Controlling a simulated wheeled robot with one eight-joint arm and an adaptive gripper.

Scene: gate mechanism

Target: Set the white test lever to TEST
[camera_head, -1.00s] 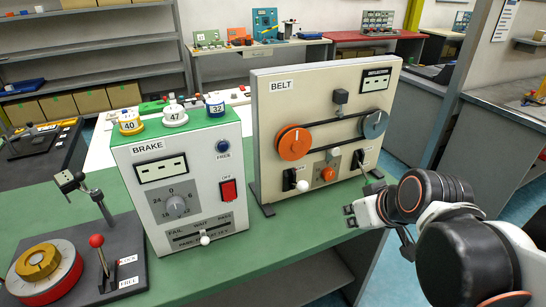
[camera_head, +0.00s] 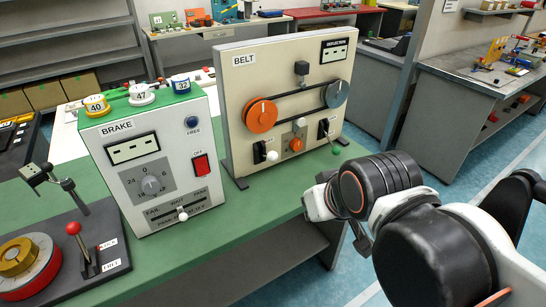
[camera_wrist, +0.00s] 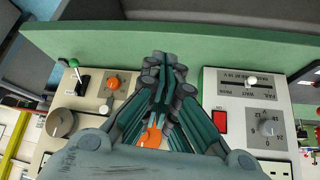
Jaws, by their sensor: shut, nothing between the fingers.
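The beige BELT panel (camera_head: 235,95) stands on the green bench. A lever with a white knob (camera_head: 272,156) is at its lower left, and one with a green knob (camera_head: 335,151) at its lower right. The labels beside them are too small to read. In the wrist view, the panel appears upside down and the green-knobbed lever (camera_wrist: 74,63) is at left. My gripper (camera_wrist: 160,62) is shut and empty, in front of the panels. It hides part of the BELT panel there; I cannot make out the white-knobbed lever. In the head view my arm hides the fingertips.
The BRAKE box (camera_head: 118,182) stands left of the BELT panel and has its own white slider knob (camera_head: 182,216). An orange knob (camera_head: 296,144) sits between the belt levers. A red-knobbed lever (camera_head: 76,233) stands at far left. The bench front between panels and edge is clear.

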